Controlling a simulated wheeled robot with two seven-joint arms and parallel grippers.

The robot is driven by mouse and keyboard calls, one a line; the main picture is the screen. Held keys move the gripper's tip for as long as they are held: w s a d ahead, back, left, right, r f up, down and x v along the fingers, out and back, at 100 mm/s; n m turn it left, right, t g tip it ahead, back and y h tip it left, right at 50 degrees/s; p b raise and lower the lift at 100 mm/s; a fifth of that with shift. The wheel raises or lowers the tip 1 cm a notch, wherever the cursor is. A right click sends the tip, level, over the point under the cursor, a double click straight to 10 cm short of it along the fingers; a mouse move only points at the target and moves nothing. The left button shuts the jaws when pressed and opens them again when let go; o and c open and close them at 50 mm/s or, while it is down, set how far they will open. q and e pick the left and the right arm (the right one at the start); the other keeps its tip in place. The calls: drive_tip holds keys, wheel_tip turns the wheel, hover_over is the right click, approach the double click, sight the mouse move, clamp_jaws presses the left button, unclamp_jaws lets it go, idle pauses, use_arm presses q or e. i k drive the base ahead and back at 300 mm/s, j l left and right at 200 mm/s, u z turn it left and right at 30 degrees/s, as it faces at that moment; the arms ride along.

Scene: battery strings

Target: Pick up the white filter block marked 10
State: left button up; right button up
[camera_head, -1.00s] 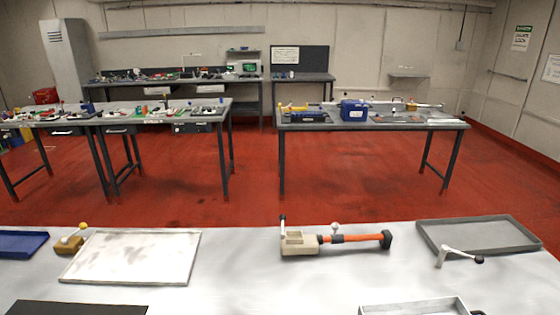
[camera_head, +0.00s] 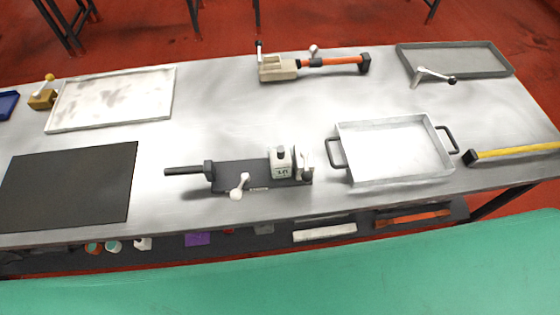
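The white filter block (camera_head: 281,164) stands upright on a dark fixture (camera_head: 240,177) near the front middle of the table. It has a small dark top piece and dark marking on its front, too small to read for certain. A pale upright plate (camera_head: 301,163) of the fixture stands just to its right. A white-knobbed lever (camera_head: 239,187) sits in front of the fixture, and a dark rod sticks out to its left. Neither of my grippers shows in the head view.
A white two-handled tray (camera_head: 395,152) stands right of the fixture, with a yellow bar (camera_head: 515,152) beyond it. A black mat (camera_head: 68,187) lies left. A whitish board (camera_head: 110,100), a beige clamp tool (camera_head: 280,67) and a grey tray (camera_head: 455,60) lie along the back. A lower shelf holds several items.

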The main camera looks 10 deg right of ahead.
sight(281, 156)
drive_tip(key=z, duration=0.4)
drive_tip(key=k+j+z, duration=0.1)
drive_tip(key=j+z, duration=0.15)
drive_tip(key=z, duration=0.2)
drive_tip(key=k+j+z, duration=0.1)
drive_tip(key=z, duration=0.35)
drive_tip(key=k+j+z, duration=0.2)
drive_tip(key=z, duration=0.25)
drive_tip(key=k+j, duration=0.25)
